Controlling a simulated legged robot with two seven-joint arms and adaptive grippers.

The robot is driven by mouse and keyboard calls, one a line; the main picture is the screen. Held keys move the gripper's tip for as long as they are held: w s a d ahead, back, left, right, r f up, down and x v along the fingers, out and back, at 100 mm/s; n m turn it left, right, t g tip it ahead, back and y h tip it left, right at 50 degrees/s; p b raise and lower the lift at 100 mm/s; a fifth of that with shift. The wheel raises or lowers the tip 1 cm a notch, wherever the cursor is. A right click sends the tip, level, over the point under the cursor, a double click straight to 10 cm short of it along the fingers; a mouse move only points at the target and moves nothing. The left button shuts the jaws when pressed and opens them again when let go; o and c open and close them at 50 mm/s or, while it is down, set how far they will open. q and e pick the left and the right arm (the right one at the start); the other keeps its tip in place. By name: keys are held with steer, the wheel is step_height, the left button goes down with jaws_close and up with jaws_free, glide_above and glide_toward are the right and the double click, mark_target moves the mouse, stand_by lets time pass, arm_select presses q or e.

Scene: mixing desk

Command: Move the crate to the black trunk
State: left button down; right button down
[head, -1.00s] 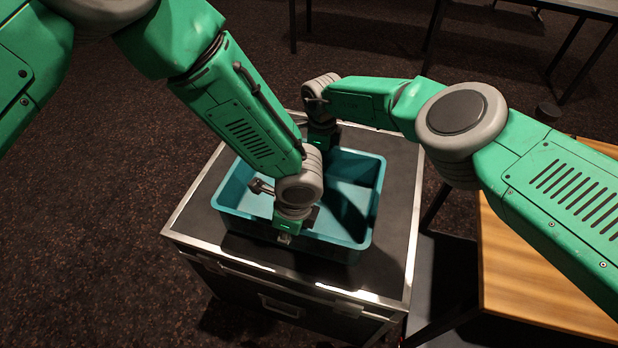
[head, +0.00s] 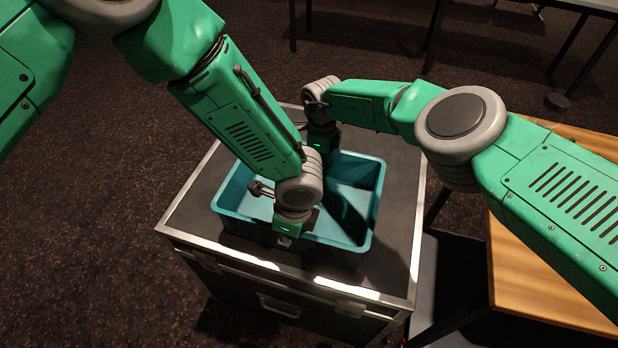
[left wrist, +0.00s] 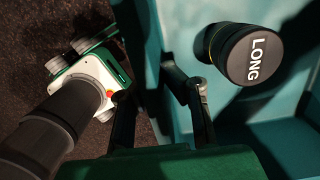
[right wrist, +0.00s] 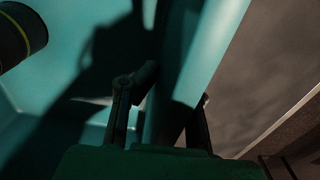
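The teal open crate (head: 378,190) is over the top of the black trunk (head: 402,200), inside its metal edges. I cannot tell whether its bottom touches the lid. My left gripper (head: 287,238) is shut on the crate's near wall; in the left wrist view the fingers (left wrist: 162,105) lie on both sides of the wall. My right gripper (head: 322,150) is at the far wall; in the right wrist view its fingers (right wrist: 165,110) straddle the rim (right wrist: 205,55). A black cylinder marked LONG (left wrist: 252,57) lies inside the crate. The arms hide part of the crate.
A wooden table (head: 530,275) stands at the right, close to the trunk. Another table (head: 590,8) stands at the back right. The dark carpet (head: 90,240) left of the trunk is clear.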

arm_select(q)
steer(key=shift+s+f+b, duration=0.3)
steer(key=shift+f+b, duration=0.15)
steer(key=shift+f, duration=0.3)
arm_select(e)
steer(key=shift+w+d+f, duration=0.2)
steer(key=shift+w+f, duration=0.15)
steer(key=shift+f, duration=0.15)
arm_select(q)
steer(key=c, duration=1.8)
jaws_free()
arm_select(e)
steer(key=c, duration=1.8)
jaws_free()
arm_select(q)
steer(key=shift+o, duration=0.4)
steer(key=shift+r, duration=0.1)
arm_select(e)
steer(key=shift+o, duration=0.4)
steer(key=shift+s, duration=0.1)
arm_select(q)
steer(key=shift+w, duration=0.1)
arm_select(e)
steer(key=shift+s+a, duration=0.1)
steer(key=shift+s, duration=0.05)
arm_select(q)
steer(key=shift+r, duration=0.1)
